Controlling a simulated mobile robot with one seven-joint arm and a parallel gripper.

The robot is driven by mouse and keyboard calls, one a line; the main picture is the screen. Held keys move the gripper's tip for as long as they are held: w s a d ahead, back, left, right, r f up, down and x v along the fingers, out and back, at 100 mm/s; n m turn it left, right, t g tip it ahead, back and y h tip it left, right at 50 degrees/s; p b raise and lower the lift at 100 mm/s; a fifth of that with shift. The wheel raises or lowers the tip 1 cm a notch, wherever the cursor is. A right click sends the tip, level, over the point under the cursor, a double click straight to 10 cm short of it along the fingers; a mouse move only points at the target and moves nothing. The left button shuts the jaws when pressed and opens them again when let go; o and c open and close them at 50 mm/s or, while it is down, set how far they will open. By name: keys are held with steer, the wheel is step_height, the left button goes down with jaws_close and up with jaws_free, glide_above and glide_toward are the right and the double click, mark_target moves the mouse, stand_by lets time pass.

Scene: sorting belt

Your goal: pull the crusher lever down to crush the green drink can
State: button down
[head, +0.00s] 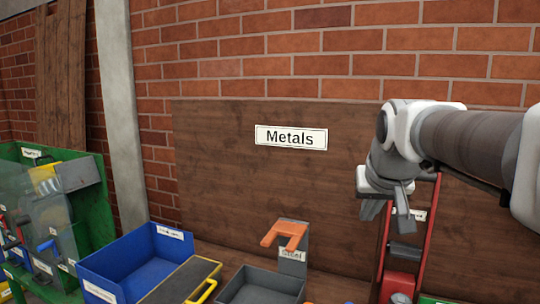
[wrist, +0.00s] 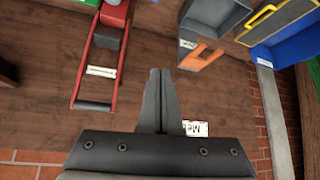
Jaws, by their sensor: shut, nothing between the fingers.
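The crusher is a red upright frame (head: 432,225) at the right of the head view, partly behind my gripper. In the wrist view the red frame (wrist: 112,75) shows upside down, with a dark crossbar (wrist: 92,106) joining its two red arms, which looks like the lever's handle. A grey block (head: 404,251) sits between the arms. My gripper (head: 386,210) is shut and empty, in front of the frame's upper part. In the wrist view its fingers (wrist: 160,72) are together, apart from the crossbar. I cannot make out the green can; only a green patch shows low by the crusher.
A grey tray (head: 233,290) and an orange-topped grey stand (head: 285,234) are left of the crusher. A blue bin (head: 105,257) and a yellow-handled box are further left. A wooden board with a "Metals" sign (head: 291,137) stands behind.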

steer(key=w+d+r+m+t+h+p, duration=0.1)
steer(key=w+d+r+m+h+p, duration=0.2)
steer(key=w+d, duration=0.8)
steer(key=w+d+r+p, duration=0.2)
steer(key=w+d+r, duration=0.45)
steer(key=d, duration=0.65)
steer(key=a+p+x, duration=0.1)
steer(key=p+x, duration=0.2)
steer(key=x, duration=0.8)
steer(key=shift+s+a+f+b, duration=0.25)
steer(key=shift+s+a, duration=0.2)
steer(key=shift+s, duration=0.3)
steer(key=shift+s+a+f+b, duration=0.25)
steer(key=shift+s+a, duration=0.15)
steer(key=shift+s, duration=0.35)
steer(key=shift+s+f, duration=0.1)
